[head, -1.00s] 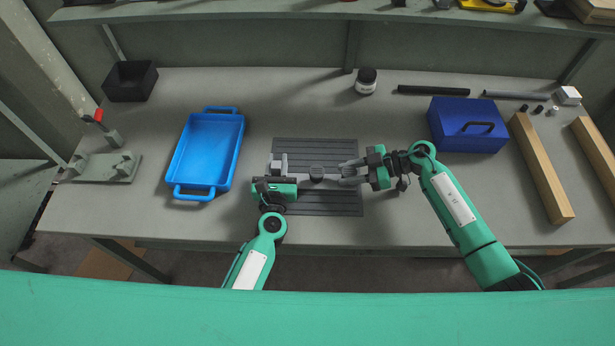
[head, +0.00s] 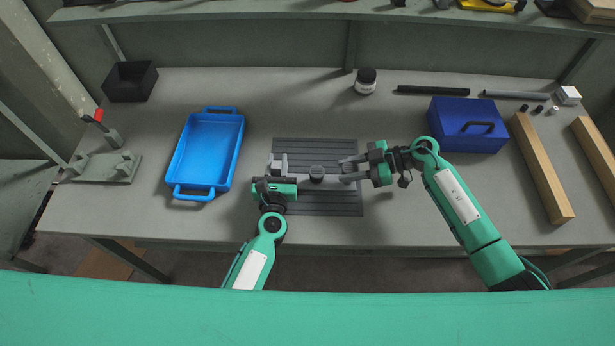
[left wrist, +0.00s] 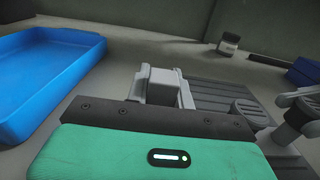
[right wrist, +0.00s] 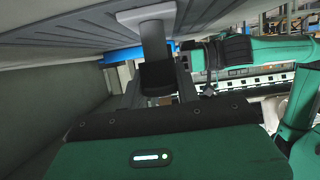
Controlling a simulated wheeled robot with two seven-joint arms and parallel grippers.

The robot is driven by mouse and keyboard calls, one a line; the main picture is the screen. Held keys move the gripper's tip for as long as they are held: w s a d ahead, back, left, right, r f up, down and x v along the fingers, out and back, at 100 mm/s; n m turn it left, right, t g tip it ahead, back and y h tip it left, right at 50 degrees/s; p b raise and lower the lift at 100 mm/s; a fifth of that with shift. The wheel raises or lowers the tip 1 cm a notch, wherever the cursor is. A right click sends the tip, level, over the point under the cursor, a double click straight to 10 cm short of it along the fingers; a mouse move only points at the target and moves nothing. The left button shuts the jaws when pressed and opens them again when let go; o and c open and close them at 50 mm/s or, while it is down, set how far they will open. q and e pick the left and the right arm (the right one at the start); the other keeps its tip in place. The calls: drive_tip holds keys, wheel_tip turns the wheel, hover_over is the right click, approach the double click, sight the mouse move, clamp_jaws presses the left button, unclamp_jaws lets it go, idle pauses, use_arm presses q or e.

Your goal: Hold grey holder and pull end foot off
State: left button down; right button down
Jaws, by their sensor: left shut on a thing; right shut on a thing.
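My left gripper (head: 279,164) is shut on a light grey holder at the left part of the dark ribbed mat (head: 325,205). In the left wrist view, the holder's block (left wrist: 162,85) sits between the fingers. My right gripper (head: 347,169) comes in from the right and is shut on the black end foot (right wrist: 156,76). In the right wrist view, a grey post (right wrist: 152,38) runs from a pale flange to the foot, and they appear to touch. A dark round knob (head: 316,171) lies between the grippers. The fingers hide part of the foot.
A blue tray (head: 207,152) stands left of the mat and a dark blue toolbox (head: 467,127) to its right. A jar (head: 366,80), a black rod (head: 433,90) and a wooden beam (head: 540,170) lie further out.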

sight(350, 168)
use_arm(q)
drive_tip(key=shift+s+f, duration=0.1)
drive_tip(key=shift+f, duration=0.2)
use_arm(e)
drive_tip(key=shift+r, duration=2)
use_arm(q)
drive_tip(key=c, duration=1.3)
unclamp_jaws()
drive_tip(key=shift+o, duration=0.9)
drive_tip(key=shift+r, duration=0.15)
drive_tip(key=shift+s+b, duration=1.35)
drive_tip(key=shift+s, duration=3)
use_arm(e)
drive_tip(key=shift+f, duration=1.4)
